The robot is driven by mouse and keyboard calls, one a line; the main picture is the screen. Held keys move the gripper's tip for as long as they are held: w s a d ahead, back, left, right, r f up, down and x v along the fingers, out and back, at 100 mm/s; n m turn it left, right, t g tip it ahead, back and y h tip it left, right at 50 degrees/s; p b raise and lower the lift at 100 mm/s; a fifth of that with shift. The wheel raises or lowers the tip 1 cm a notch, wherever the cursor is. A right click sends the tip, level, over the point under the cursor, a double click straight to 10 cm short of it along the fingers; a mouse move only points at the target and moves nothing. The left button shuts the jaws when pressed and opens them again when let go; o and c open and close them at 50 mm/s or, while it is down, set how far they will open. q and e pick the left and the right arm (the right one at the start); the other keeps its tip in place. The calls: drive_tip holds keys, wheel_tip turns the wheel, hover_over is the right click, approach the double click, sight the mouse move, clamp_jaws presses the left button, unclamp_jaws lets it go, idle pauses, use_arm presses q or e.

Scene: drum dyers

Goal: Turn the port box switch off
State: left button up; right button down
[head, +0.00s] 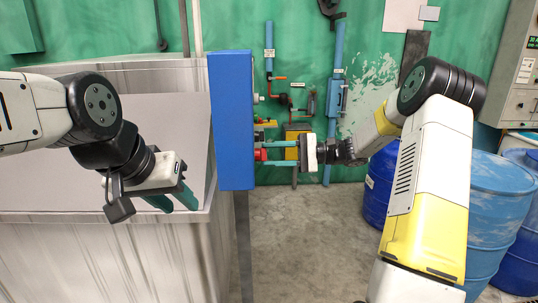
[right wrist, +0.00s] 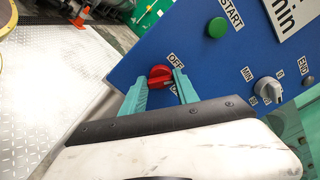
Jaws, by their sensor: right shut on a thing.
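The blue port box (head: 231,120) is seen side-on in the head view. Its front panel (right wrist: 222,70) fills the upper right of the right wrist view. The red switch (right wrist: 160,83) sits on that panel, with an OFF label (right wrist: 177,60) beside it and another label partly hidden by a finger. My right gripper (head: 266,153) reaches the panel from the right, its teal fingers shut around the red switch. I cannot tell exactly where the switch points. My left gripper (head: 178,202) hangs empty over the pale vat, its two teal fingers apart.
The panel also holds a green START button (right wrist: 217,28) and a white knob (right wrist: 267,90). The pale vat (head: 110,215) stands left of the box. Pipes and valves (head: 284,100) are on the green wall behind. Blue barrels (head: 495,205) stand at the right, beyond my right arm.

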drive_tip(key=n, duration=0.5)
drive_tip(key=shift+f+n, duration=0.15)
drive_tip(key=shift+n, duration=0.25)
idle(0.4)
drive_tip(key=c, duration=0.9)
unclamp_jaws()
drive_tip(key=d, duration=0.8)
drive_tip(key=shift+s+a, duration=0.1)
drive_tip(key=shift+a, duration=0.05)
